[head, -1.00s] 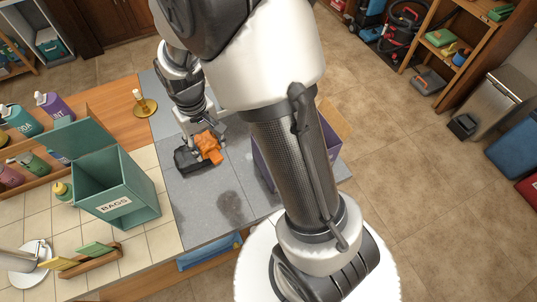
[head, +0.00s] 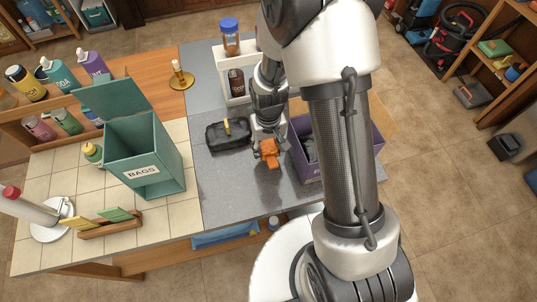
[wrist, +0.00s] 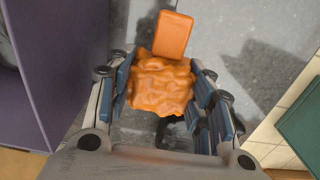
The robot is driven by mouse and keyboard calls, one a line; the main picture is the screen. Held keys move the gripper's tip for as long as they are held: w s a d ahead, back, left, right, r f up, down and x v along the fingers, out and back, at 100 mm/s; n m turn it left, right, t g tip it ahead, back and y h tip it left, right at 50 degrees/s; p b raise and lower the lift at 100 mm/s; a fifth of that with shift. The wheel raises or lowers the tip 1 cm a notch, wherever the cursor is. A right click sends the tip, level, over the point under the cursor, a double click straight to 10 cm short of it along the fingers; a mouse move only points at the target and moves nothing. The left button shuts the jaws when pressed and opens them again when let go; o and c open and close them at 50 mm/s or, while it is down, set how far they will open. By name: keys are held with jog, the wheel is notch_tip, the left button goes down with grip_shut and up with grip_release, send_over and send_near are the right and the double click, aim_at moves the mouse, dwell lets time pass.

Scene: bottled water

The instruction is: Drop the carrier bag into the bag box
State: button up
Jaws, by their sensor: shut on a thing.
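The orange crumpled carrier bag (head: 269,152) is held in my gripper (head: 268,146), over the grey countertop and left of a purple bin. In the wrist view my gripper (wrist: 162,95) is shut on the bag (wrist: 160,88), with a finger on each side. A flat orange piece (wrist: 173,34) sticks out beyond the crumpled part. The bag box (head: 148,160) is a teal box labelled BAGS, upright on the tiled counter to the left, its lid (head: 112,97) raised. A teal corner (wrist: 303,128) shows at the right of the wrist view.
The purple bin (head: 307,168) stands close on the right. A white rack (head: 222,83) with a dark bottle stands behind. A yellow-green bottle (head: 92,153) and a sponge holder (head: 110,226) stand beside the box.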

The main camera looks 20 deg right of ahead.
aim_at(268, 155)
jog(key=shift+f+b, duration=0.6)
jog(key=shift+f, duration=1.35)
jog(key=shift+f, duration=0.1)
jog(key=shift+f, duration=0.15)
jog(key=o, duration=0.9)
